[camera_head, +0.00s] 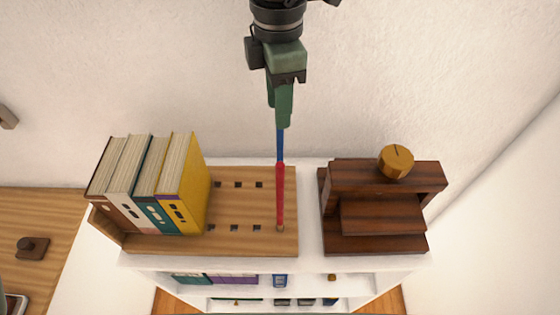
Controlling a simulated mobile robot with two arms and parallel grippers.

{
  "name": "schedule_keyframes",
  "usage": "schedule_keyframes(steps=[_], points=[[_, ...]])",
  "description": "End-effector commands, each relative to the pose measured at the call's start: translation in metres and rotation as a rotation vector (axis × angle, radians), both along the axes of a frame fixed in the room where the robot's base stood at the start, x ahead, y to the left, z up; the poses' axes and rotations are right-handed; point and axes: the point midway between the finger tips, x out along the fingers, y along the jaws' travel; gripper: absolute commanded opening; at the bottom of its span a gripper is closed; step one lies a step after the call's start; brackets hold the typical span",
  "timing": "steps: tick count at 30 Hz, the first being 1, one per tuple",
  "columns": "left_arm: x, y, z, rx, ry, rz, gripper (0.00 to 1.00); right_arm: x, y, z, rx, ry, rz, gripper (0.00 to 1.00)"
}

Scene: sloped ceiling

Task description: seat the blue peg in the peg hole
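My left gripper (283,112), with green fingers, comes in from the top. Its fingers are close together on the upper end of a thin blue peg (280,145). Below the blue length is a red length (280,195) with a wider, rounded top; I cannot tell whether it is part of the same peg or a separate piece. Its lower end is at a hole at the front right of the wooden board (246,206). How deep it sits is not clear. Other square peg holes (234,228) show in two rows and look empty. My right gripper is not in view.
Several upright books (150,180) stand in a wooden holder left of the holes. A dark wooden stepped block (382,215) with a round brass-coloured knob (396,161) stands to the right. All are on a white shelf unit (311,215) against the wall.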

Motion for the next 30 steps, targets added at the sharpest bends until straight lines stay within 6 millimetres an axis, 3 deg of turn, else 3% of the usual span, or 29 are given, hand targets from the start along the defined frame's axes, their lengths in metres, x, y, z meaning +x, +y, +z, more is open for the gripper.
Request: schedule_keyframes(steps=[8, 13, 16, 25, 26, 30], points=[[0.000, 0.000, -0.026, 0.003, 0.003, -0.002, 0.38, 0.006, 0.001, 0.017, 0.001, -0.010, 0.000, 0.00], [0.001, -0.001, -0.050, 0.004, 0.003, -0.003, 0.38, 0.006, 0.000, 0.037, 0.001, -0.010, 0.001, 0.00], [0.001, -0.002, -0.065, 0.002, 0.003, -0.001, 0.38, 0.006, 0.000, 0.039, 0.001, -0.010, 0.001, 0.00], [0.002, -0.001, -0.074, 0.000, -0.001, 0.000, 0.38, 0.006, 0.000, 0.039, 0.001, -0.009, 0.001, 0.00], [0.002, -0.001, -0.074, 0.000, -0.001, 0.000, 0.35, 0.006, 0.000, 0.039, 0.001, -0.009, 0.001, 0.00], [0.002, -0.001, -0.074, 0.001, -0.001, 0.000, 0.00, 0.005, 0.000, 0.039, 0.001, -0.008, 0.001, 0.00]])
